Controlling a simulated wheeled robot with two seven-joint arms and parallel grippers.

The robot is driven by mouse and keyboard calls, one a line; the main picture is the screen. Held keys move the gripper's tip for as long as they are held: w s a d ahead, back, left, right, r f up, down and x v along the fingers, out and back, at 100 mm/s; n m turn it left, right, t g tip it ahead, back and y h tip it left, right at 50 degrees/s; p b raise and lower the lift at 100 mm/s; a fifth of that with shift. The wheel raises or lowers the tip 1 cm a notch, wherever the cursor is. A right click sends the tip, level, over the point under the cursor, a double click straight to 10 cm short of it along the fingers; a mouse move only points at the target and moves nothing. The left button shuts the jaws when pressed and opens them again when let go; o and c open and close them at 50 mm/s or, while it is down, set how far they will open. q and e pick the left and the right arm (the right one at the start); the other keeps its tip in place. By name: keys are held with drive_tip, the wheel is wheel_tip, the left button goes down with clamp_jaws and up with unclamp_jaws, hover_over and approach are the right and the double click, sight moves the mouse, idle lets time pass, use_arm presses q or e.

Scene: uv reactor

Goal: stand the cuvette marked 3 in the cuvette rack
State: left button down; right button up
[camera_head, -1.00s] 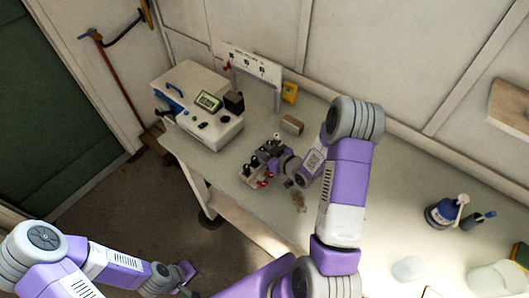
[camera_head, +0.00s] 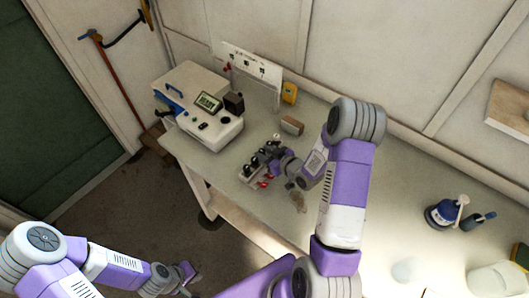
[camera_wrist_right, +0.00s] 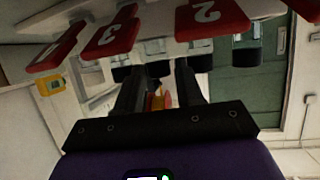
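The cuvette rack (camera_head: 247,179) stands near the table's front edge, with dark-capped cuvettes in it. In the right wrist view, red tags marked 3 (camera_wrist_right: 111,38) and 2 (camera_wrist_right: 212,14) show along the rack, plus another red tag at the left. Dark caps sit below the tags. My right gripper (camera_wrist_right: 158,80) is at the rack, its two dark fingers apart. A dark cap shows between the fingertips; a small red and yellow thing shows deeper between them. I cannot tell whether either is touched. My left gripper (camera_head: 188,278) hangs low, away from the table; its opening is unclear.
A white instrument (camera_head: 200,110) with a display stands left of the rack. A small brown block (camera_head: 292,126) and a yellow device (camera_head: 289,93) are behind it. Blue bottles (camera_head: 442,213) stand at the right. The table between is mostly clear.

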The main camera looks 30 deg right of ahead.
drive_tip(key=v, duration=1.1)
drive_tip(key=shift+s, duration=0.3)
